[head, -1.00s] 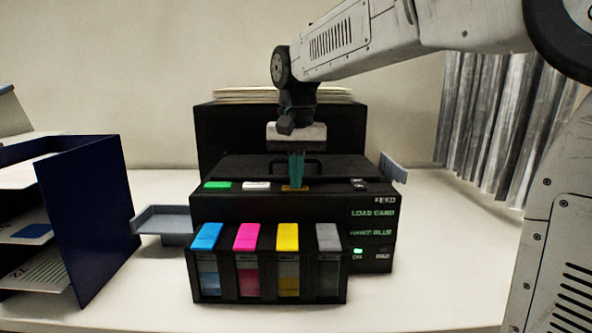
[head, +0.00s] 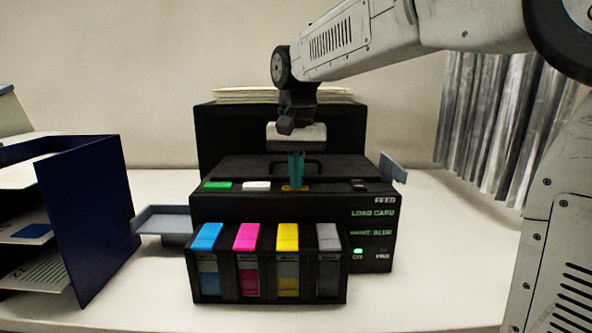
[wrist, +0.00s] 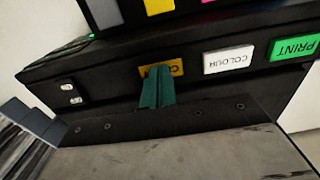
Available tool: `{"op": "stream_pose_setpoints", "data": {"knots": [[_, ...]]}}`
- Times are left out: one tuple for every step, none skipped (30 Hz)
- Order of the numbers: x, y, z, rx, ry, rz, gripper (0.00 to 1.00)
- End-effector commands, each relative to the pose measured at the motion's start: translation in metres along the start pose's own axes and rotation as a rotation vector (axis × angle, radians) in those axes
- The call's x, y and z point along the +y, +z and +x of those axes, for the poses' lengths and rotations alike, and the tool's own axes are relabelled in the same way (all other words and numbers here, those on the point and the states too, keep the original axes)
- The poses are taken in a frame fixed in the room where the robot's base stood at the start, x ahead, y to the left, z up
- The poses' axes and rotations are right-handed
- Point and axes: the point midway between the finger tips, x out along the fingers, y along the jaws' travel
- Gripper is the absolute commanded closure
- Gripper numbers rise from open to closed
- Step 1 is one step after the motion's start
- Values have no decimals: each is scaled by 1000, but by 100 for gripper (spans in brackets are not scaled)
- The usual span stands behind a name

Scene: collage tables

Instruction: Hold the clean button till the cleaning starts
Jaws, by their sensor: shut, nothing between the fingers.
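The black printer (head: 290,210) stands on the white table. The amber clean button (head: 294,188) is on its top front strip, right of the white button (head: 257,185) and the green button (head: 218,185). In the wrist view the amber button (wrist: 176,66) is partly covered by my fingertips, so only part of its label shows. My gripper (head: 296,184) points down, shut and empty, with its teal fingertips at the amber button. The tips seem to touch it; how far it is pressed I cannot tell. The display (head: 372,214) shows green text reading roughly "LOAD CARD" and a blurred second line.
Cyan, magenta, yellow and grey cartridges (head: 207,237) sit in the printer's front. A green light (head: 358,251) glows beneath the display. A grey tray (head: 163,220) juts out left. A navy paper rack (head: 90,215) stands at the left. The table right of the printer is clear.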

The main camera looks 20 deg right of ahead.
Motion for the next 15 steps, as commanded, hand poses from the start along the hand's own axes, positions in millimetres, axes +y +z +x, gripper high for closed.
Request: {"op": "stream_pose_setpoints", "data": {"knots": [[1,3,13,-28,13,0,100],[1,3,13,-28,13,0,100],[1,3,13,-28,13,0,100],[1,3,13,-28,13,0,100],[1,3,13,-28,13,0,100],[1,3,13,-28,13,0,100],[1,3,13,-28,13,0,100],[1,3,13,-28,13,0,100],[1,3,13,-28,13,0,100],[1,3,13,-28,13,0,100],[1,3,13,-28,13,0,100],[1,3,12,-27,12,0,100],[1,2,11,-27,12,0,100],[1,2,9,-26,12,0,100],[1,2,5,-24,11,0,100]]}}
